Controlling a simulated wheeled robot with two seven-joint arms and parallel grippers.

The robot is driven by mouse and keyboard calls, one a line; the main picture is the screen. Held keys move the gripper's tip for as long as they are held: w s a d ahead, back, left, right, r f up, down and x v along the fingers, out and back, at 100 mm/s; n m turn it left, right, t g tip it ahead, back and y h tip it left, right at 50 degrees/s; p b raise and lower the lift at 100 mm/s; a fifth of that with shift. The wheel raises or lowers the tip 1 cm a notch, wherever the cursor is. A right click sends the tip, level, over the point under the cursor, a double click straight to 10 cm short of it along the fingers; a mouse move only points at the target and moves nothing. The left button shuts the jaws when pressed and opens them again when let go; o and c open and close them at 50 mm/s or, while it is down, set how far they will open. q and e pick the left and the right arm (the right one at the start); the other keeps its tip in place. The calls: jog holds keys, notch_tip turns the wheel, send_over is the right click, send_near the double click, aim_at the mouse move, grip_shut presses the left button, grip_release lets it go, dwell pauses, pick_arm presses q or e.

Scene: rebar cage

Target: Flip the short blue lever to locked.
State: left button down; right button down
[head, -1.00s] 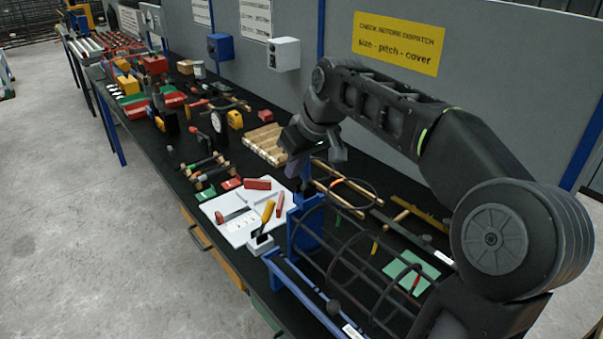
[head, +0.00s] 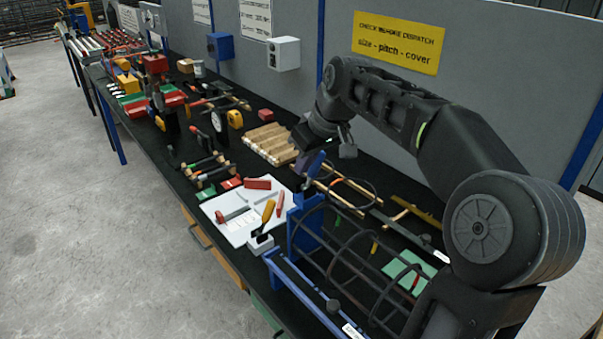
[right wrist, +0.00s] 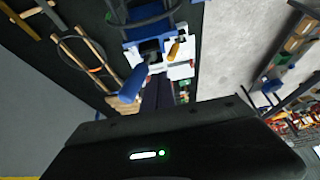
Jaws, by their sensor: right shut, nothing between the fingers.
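The short blue lever (head: 314,164) stands tilted up to the right above the blue end plate (head: 303,232) of the rebar cage fixture. My right gripper (head: 302,178) is shut and empty, its fingers pointing down just left of the lever. In the right wrist view the lever (right wrist: 130,86) lies left of the dark shut fingers (right wrist: 158,92), with a small gap showing. The lever's foot is partly hidden, so I cannot tell if they touch there. My left gripper is not in view.
The round rebar cage (head: 350,260) extends right of the plate. A wooden notched rack (head: 268,143) lies behind. Several tools crowd the bench further left.

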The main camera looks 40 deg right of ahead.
notch_tip(320, 180, up, 6)
jog(key=a+p, duration=0.2)
jog(key=p, duration=0.2)
dwell(0.3)
dwell(0.5)
